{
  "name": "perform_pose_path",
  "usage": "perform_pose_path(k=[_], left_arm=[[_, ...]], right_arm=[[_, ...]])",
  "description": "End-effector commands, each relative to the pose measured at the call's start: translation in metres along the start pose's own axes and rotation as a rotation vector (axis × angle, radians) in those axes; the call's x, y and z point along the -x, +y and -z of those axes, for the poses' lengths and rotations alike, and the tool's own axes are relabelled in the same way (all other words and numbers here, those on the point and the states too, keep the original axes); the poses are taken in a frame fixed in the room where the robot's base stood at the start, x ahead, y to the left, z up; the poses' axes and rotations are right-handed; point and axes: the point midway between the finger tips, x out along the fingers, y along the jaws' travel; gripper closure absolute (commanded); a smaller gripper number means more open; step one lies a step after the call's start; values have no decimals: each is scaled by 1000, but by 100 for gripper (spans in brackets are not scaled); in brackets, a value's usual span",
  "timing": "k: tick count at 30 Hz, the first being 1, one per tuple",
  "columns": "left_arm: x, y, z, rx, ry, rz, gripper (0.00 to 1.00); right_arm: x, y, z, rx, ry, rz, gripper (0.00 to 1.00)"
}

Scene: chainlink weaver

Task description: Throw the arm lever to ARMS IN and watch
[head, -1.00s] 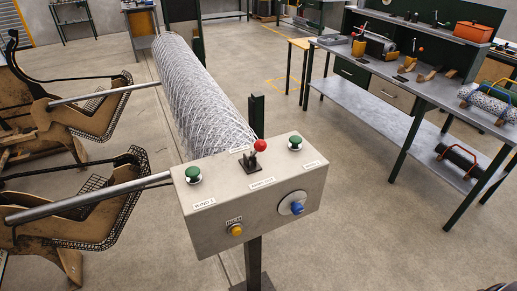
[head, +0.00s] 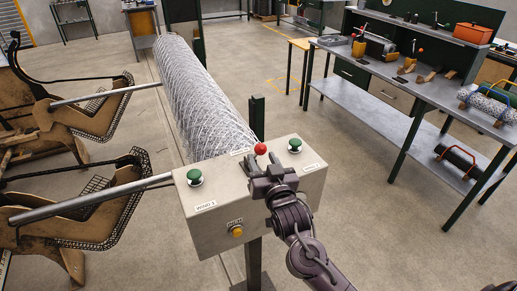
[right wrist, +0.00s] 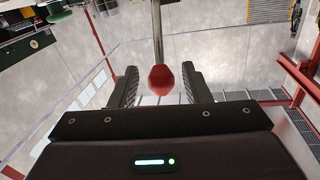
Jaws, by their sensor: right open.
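The arm lever's red ball knob (head: 261,149) stands above the top of the grey control box (head: 222,186). In the right wrist view the red knob (right wrist: 161,79) and its metal rod sit between my two open fingers, with a gap on each side. My right gripper (head: 262,163) is open just in front of the knob and hides the lever's base and its label. In the right wrist view my right gripper (right wrist: 155,85) shows both dark fingers. My left gripper is not in view.
The box carries green buttons at left (head: 194,177) and right (head: 295,145) and a yellow button (head: 237,231). A wire mesh roll (head: 200,95) lies behind it. Curved arms with steel rods (head: 100,200) stand left. A workbench (head: 430,90) stands right, with open floor between.

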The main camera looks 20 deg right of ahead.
Motion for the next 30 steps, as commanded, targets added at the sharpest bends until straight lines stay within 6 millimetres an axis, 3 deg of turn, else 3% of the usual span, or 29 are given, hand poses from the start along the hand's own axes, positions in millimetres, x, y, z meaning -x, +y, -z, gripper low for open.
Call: perform_pose_path(k=[7,18,28,30], left_arm=[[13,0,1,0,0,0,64],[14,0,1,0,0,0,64],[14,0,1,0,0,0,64],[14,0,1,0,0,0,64]], right_arm=[[-34,0,2,0,0,0,57],[-42,0,-1,-1,-2,0,57],[-41,0,-1,-1,-1,0,99],[-41,0,0,-1,-1,0,100]])
